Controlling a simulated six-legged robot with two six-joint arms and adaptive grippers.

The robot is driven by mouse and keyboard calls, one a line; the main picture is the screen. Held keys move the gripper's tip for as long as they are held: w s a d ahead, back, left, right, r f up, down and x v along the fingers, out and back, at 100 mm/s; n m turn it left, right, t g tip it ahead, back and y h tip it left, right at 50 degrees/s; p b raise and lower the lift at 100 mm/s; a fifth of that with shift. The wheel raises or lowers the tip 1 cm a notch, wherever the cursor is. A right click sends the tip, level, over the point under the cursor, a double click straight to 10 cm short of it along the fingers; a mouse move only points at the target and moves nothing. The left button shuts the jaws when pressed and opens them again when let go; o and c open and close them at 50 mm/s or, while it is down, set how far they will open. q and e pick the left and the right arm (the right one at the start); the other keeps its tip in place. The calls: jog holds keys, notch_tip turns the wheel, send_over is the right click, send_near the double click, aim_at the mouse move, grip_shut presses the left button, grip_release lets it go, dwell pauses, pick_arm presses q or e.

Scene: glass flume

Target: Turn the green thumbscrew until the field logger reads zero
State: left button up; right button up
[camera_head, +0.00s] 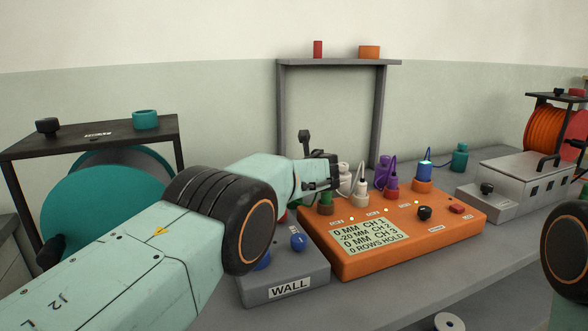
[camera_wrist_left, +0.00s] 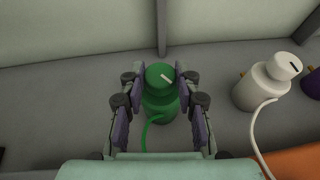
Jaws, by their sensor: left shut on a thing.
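The orange field logger (camera_head: 400,240) stands on the bench. Its display (camera_head: 369,237) reads 0 MM CH 1, -20 MM CH 2, 0 MM CH 3 and 0 ROWS HOLD. In the left wrist view, the green thumbscrew (camera_wrist_left: 159,75) tops a green body (camera_wrist_left: 160,104) with a green cable. A pale line marks its top, slanting down to the right. My left gripper (camera_wrist_left: 160,78) is shut on the thumbscrew, one finger on each side. In the head view, my left gripper (camera_head: 322,172) reaches behind the logger and hides the thumbscrew. My right gripper is out of view.
A white sensor (camera_wrist_left: 262,84) stands to the right of the green one, with a purple one beyond. Cabled plugs stand along the logger's back. A grey WALL box (camera_head: 284,268) is left of the logger, a grey case (camera_head: 520,178) right. A shelf frame (camera_head: 340,62) rises behind.

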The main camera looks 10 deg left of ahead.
pick_arm(q)
jog(key=shift+w+r, duration=0.1)
jog(key=shift+r, duration=0.1)
dwell(0.4)
jog(key=o, duration=1.1)
jog(key=shift+f, duration=0.15)
jog(key=shift+o, duration=0.2)
jog(key=shift+d, duration=0.15)
jog(key=shift+s+d+r, duration=0.2)
jog(key=shift+s+d, duration=0.05)
jog(key=shift+s, duration=0.25)
jog(key=v, duration=0.6)
jog(key=shift+s+r, duration=0.15)
